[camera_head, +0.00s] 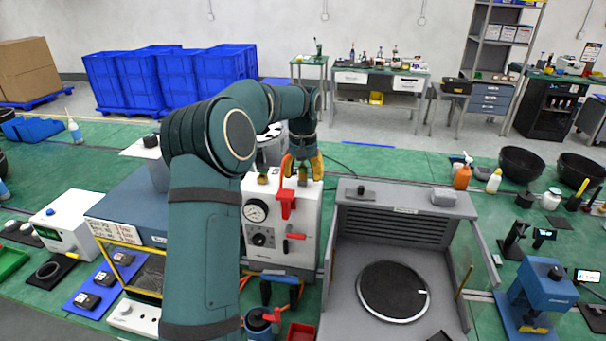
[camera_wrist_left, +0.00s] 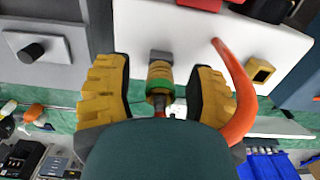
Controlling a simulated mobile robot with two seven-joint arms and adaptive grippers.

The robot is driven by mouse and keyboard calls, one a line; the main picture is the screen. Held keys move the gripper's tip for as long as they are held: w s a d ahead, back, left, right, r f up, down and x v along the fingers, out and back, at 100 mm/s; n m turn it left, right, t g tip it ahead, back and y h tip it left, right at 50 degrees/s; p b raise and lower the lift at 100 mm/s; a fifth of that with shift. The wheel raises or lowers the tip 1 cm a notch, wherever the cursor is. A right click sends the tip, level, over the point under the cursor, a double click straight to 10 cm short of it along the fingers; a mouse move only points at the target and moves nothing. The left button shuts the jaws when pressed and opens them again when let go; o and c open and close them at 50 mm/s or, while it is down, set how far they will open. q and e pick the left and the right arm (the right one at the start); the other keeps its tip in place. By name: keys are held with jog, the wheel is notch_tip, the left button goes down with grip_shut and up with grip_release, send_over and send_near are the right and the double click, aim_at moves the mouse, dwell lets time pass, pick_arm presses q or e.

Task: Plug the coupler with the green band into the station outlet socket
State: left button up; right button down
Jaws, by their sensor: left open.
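My left gripper (camera_head: 303,168) is above the right part of the white station (camera_head: 308,220) top. In the left wrist view, its yellow fingers (camera_wrist_left: 160,72) are open, one on each side of the coupler with the green band (camera_wrist_left: 160,86), with gaps between. The coupler has a yellow body and a grey end toward the white panel. I cannot tell whether that end is seated in an outlet. A yellow square fitting with a dark opening (camera_wrist_left: 261,71) sits on the panel to the right. The orange hose (camera_wrist_left: 239,90) curves past the right finger. My right gripper is not in view.
The station front has a gauge (camera_head: 256,211) and red handles (camera_head: 286,202). A grey chamber with a round black plate (camera_head: 392,291) stands to the right. A blue-topped unit (camera_head: 125,215) stands to the left. A red tray (camera_head: 301,332) lies in front.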

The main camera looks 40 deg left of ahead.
pick_arm(q)
jog(key=shift+p, duration=0.5)
dwell(0.8)
jog(key=shift+o, duration=0.2)
grip_shut()
jog(key=shift+r, duration=0.15)
jog(key=shift+r+p, duration=0.9)
jog(key=shift+p, duration=0.05)
jog(key=shift+r, duration=2)
